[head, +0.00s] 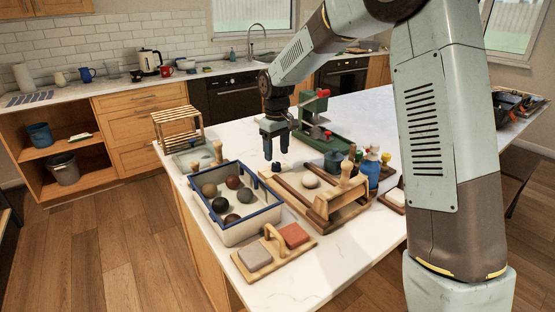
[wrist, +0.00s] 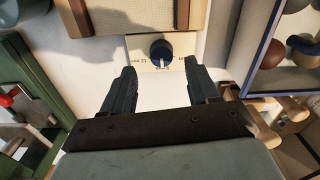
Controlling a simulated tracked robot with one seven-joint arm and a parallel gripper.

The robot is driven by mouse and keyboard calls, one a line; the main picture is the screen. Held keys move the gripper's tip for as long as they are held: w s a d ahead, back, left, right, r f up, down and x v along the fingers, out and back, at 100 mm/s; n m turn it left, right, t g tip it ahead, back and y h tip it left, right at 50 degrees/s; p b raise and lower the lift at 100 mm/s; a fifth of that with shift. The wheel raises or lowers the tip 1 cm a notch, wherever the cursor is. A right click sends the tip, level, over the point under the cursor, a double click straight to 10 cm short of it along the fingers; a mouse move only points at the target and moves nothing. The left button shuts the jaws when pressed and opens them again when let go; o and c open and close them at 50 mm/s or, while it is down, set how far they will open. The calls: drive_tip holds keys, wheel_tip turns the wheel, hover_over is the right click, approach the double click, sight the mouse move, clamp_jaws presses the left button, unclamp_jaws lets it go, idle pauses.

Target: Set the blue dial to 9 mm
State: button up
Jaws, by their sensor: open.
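The blue dial (wrist: 161,52) is a round dark-blue knob on a pale plate (wrist: 146,66) in the wrist view. A white mark on the dial points toward the bottom of the picture. Small printed mm labels sit around it, too small to read surely. In the head view my gripper (head: 277,147) hangs above the dial, fingers pointing down.
A blue-rimmed tray (head: 243,233) with several balls stands to the left. The wooden roller frame (head: 322,213) is right of the dial, and a green press (head: 328,137) is behind. A two-block wooden holder (head: 258,266) is in front. Some white countertop (head: 335,262) is clear.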

sight(277, 163)
wheel_tip(277, 163, up, 9)
drive_tip(key=shift+r, duration=0.2)
drive_tip(key=shift+d, duration=0.1)
drive_tip(key=s+d+r+m+t, duration=0.1)
drive_tip(key=s+d+r+m, duration=0.1)
drive_tip(key=s+d+r, duration=0.45)
drive_tip(key=s+d+r+m+t, duration=0.2)
drive_tip(key=s+d+r, duration=0.1)
drive_tip(key=s+d, duration=0.5)
drive_tip(key=s+d+f+m+t, duration=0.1)
drive_tip(key=s+d, duration=0.3)
drive_tip(key=s, duration=0.6)
drive_tip(key=s+d+f+m+t, duration=0.1)
drive_tip(key=s+d+f+m, duration=0.1)
drive_tip(key=s, duration=0.7)
drive_tip(key=shift+s+d+m+t, duration=0.35)
drive_tip(key=shift+d+m, duration=0.35)
drive_tip(key=shift+d, duration=0.35)
